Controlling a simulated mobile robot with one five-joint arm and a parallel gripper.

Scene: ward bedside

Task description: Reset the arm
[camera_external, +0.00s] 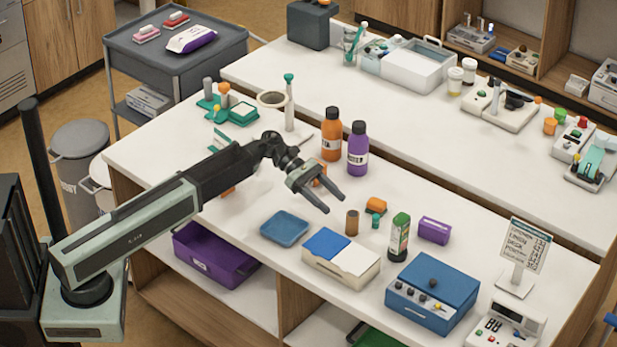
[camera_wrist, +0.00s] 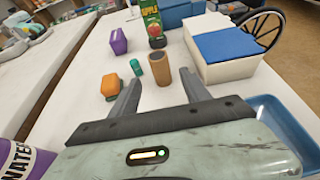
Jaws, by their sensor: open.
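My gripper (camera_external: 333,200) is open and empty, held above the white table (camera_external: 257,213) on an outstretched arm. In the wrist view its two fingers (camera_wrist: 160,92) stand apart at the bottom middle. A brown cylinder (camera_external: 352,222) stands just beyond the fingertips; it also shows in the wrist view (camera_wrist: 161,68). A small green cylinder (camera_wrist: 136,67) and an orange block (camera_wrist: 111,86) lie to its left in the wrist view. An orange item under the gripper is partly hidden in the external view.
Orange (camera_external: 331,134) and purple (camera_external: 358,148) bottles stand behind the gripper. A blue tray (camera_external: 284,229), a blue-and-white box (camera_external: 341,274), a green carton (camera_external: 399,236) and a purple box (camera_external: 434,230) are nearby. A blue case (camera_external: 431,290) and a sign (camera_external: 523,250) stand at right.

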